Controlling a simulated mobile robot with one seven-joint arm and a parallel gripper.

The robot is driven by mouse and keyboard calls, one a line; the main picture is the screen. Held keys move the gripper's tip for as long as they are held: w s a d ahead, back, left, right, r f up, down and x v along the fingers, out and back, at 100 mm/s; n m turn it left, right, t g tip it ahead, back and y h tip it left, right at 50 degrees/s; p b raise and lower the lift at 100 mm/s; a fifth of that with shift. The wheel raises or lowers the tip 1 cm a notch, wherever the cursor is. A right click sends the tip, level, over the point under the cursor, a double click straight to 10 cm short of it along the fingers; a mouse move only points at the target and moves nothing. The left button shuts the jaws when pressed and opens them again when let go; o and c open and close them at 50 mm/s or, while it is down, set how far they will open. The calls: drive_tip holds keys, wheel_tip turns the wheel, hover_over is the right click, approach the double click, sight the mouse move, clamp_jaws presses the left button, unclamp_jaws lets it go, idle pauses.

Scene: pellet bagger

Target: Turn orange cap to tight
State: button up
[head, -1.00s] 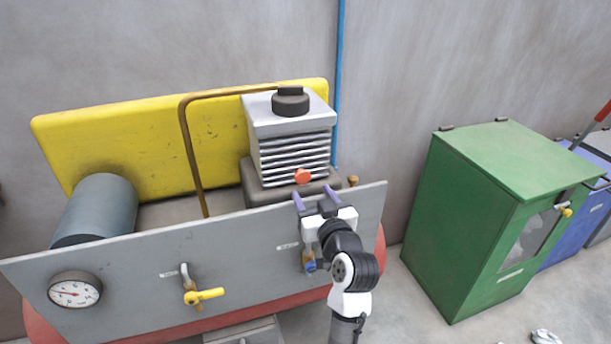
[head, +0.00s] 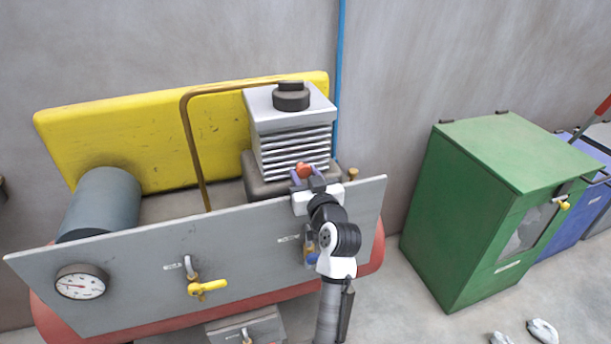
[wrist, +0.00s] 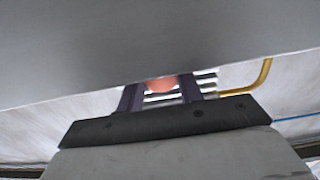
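The orange cap (head: 305,170) sits low on the front of the grey finned block (head: 290,140). My gripper (head: 309,178) is at the cap, with its purple fingers apart on either side of it in the head view. In the wrist view the orange cap (wrist: 161,85) shows between the two dark fingers (wrist: 160,97), partly cut off by a grey surface above. A gap seems to remain beside the cap on the right. Contact with the fingers cannot be made out.
A grey panel (head: 130,270) with a gauge (head: 82,282) and a yellow-handled valve (head: 207,287) stands in front of the block. A green cabinet (head: 460,220) stands at the right, with open floor between.

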drive_tip(key=shift+c, duration=1)
drive_tip(key=m+p, duration=0.1)
drive_tip(key=m, duration=0.1)
drive_tip(key=shift+r+m, duration=0.1)
drive_tip(key=shift+m, duration=1.3)
drive_tip(key=o, duration=1)
drive_tip(key=shift+n, duration=0.3)
